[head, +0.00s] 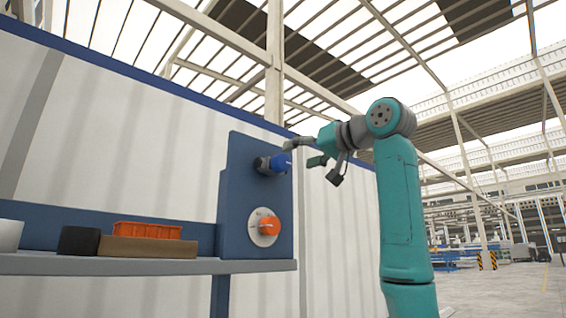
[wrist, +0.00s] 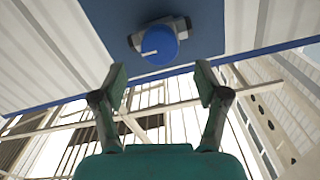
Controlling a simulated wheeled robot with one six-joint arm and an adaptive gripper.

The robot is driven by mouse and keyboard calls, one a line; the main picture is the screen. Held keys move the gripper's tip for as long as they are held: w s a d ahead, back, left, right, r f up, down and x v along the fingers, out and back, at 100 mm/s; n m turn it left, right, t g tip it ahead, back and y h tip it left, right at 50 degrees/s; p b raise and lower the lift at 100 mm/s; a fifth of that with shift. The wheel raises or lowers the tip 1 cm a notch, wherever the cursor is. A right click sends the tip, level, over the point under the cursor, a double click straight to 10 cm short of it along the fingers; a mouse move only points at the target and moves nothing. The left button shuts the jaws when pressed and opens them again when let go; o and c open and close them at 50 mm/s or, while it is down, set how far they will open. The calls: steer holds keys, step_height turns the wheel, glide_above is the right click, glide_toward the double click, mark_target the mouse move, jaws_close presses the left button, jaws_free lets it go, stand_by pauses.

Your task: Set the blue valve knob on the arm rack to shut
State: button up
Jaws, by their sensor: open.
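The blue valve knob (head: 281,162) sits on a dark fitting on the upper part of the blue rack panel (head: 235,185). In the wrist view the knob (wrist: 160,46) is a round blue cap with a white mark line running to its left edge. My gripper (head: 301,151) is open and just to the right of the knob in the head view. In the wrist view the two fingers (wrist: 160,84) are apart with nothing between them, and the knob lies beyond the fingertips. Any contact with the knob cannot be told from the head view.
An orange knob on a round pale plate (head: 267,227) is below the blue knob on the same panel. A grey shelf (head: 130,264) at left holds an orange bin (head: 147,230), a brown box (head: 148,247) and a black item (head: 79,241). A white wall stands behind.

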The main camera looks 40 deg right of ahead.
mark_target(285, 161)
steer(key=w, duration=0.6)
steer(key=shift+w+a, duration=0.1)
steer(key=shift+w, duration=0.25)
steer(key=c, duration=1.2)
